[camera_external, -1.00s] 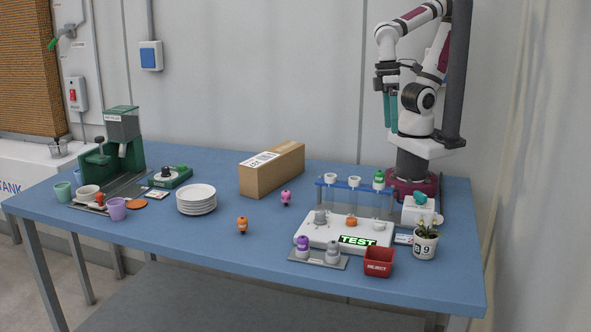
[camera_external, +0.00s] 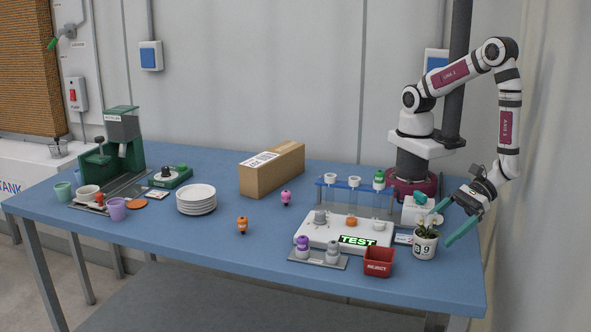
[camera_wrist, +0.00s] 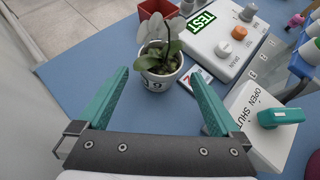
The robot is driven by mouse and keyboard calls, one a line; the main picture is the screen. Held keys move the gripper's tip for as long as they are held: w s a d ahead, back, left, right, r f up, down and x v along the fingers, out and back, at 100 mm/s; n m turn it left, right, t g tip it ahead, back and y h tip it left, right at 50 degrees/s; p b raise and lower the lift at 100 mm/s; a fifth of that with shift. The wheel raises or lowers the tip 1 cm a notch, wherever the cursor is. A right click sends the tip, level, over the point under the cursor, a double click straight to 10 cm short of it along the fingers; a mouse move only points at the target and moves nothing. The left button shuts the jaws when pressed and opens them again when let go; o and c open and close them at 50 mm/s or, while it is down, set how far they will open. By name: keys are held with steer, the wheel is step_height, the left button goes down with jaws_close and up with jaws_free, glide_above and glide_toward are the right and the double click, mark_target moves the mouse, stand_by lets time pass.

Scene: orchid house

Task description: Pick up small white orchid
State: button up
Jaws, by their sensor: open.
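The small white orchid (camera_external: 425,239) stands in a white pot marked with a 9 at the table's right front corner. In the wrist view the orchid (camera_wrist: 159,66) shows pale petals and green leaves, upright in its pot, ahead of the fingertips and between their lines. My gripper (camera_external: 447,226) has teal fingers and is beside the orchid, on its right and tilted down toward it. In the wrist view my gripper (camera_wrist: 162,75) is open with nothing between its fingers.
A red REJECT bin (camera_external: 378,262) stands left of the pot. The white TEST device (camera_external: 345,232) and tube rack (camera_external: 355,195) are close by. A white box with a teal OPEN/SHUT handle (camera_wrist: 281,117) sits near the right finger. Blue table (camera_wrist: 75,75) is bare left of the pot.

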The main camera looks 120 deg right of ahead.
mark_target(416, 246)
steer(key=shift+n+t+y, duration=0.4)
steer(key=shift+w, duration=0.25)
steer(key=x, duration=0.7)
steer(key=shift+w+r, duration=0.2)
steer(key=c, duration=1.5)
